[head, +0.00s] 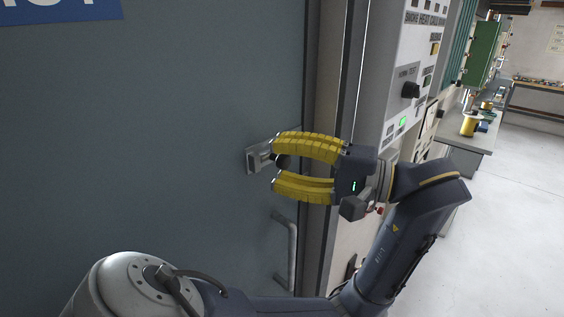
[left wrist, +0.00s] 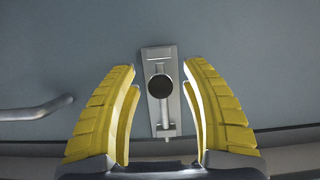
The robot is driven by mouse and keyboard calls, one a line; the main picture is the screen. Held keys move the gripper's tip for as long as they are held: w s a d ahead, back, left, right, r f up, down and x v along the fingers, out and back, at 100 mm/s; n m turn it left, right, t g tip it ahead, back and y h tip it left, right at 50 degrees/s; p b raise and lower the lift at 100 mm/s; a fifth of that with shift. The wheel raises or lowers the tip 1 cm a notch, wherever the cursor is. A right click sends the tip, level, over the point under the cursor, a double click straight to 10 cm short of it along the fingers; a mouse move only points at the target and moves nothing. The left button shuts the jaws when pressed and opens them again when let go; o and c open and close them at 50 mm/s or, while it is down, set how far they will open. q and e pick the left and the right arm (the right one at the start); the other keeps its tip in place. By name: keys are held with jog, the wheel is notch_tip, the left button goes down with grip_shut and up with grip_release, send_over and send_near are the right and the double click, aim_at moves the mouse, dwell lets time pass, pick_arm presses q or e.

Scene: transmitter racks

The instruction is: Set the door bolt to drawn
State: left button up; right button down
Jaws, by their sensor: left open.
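The door bolt (head: 258,158) is a small metal slide on a plate, mounted on the grey door (head: 150,130) near its right edge. In the left wrist view the bolt plate (left wrist: 161,115) lies between my fingers, with a round dark knob (left wrist: 160,86) on it. My left gripper (head: 275,167) is open, its yellow fingers above and below the knob in the head view. In the wrist view gaps show between the fingers and the knob. The fingers hide part of the bolt in the head view. My right gripper is not in view.
A metal pull handle (head: 290,250) is on the door below the bolt. Right of the door frame stands a white control panel (head: 408,75) with a black rotary knob (head: 410,91). A workbench (head: 468,134) and open floor lie farther right.

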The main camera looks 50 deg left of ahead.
pick_arm(q)
jog(key=v, duration=0.7)
jog(key=shift+d, duration=0.1)
dwell(0.4)
